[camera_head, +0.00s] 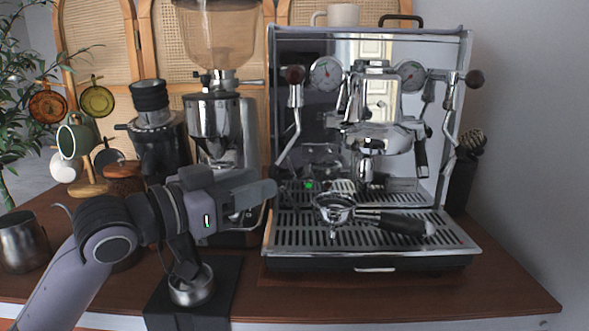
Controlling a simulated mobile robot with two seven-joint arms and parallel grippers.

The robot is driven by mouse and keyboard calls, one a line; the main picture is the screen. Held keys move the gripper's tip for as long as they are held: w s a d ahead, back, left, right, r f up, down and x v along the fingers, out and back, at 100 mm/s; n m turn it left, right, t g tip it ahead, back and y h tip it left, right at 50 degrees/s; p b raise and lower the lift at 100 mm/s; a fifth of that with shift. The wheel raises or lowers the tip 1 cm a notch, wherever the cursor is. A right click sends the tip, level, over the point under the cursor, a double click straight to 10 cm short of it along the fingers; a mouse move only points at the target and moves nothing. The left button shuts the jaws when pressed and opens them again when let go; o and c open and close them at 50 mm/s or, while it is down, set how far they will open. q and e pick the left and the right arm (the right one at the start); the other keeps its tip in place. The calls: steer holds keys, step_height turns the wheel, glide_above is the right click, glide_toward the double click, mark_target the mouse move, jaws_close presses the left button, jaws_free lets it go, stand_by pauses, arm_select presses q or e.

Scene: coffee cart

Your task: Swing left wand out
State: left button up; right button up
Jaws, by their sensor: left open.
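The espresso machine (376,262) stands at the centre right of the cart. Its left wand (297,118) is a thin metal tube hanging from the dark-knobbed valve at the machine's left front. The wand bends down and left toward the drip tray, and its lower end is near my gripper's tip. The right wand (447,130) hangs on the other side. My left gripper (272,192) comes in from the left, pointing right, with its fingers at the wand's lower end. It is open; whether it touches the wand I cannot tell. My right gripper is not in view.
A portafilter (400,223) lies on the drip tray (300,240). A grinder (212,128) stands behind my left arm. A metal cup (192,287) sits on a black mat (222,297) below it. A mug tree (92,187) and a pitcher (22,242) are at left.

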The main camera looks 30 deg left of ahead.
arm_select(q)
steer(key=shift+p+x, duration=0.55)
steer(key=shift+x, duration=2.7)
jaws_close()
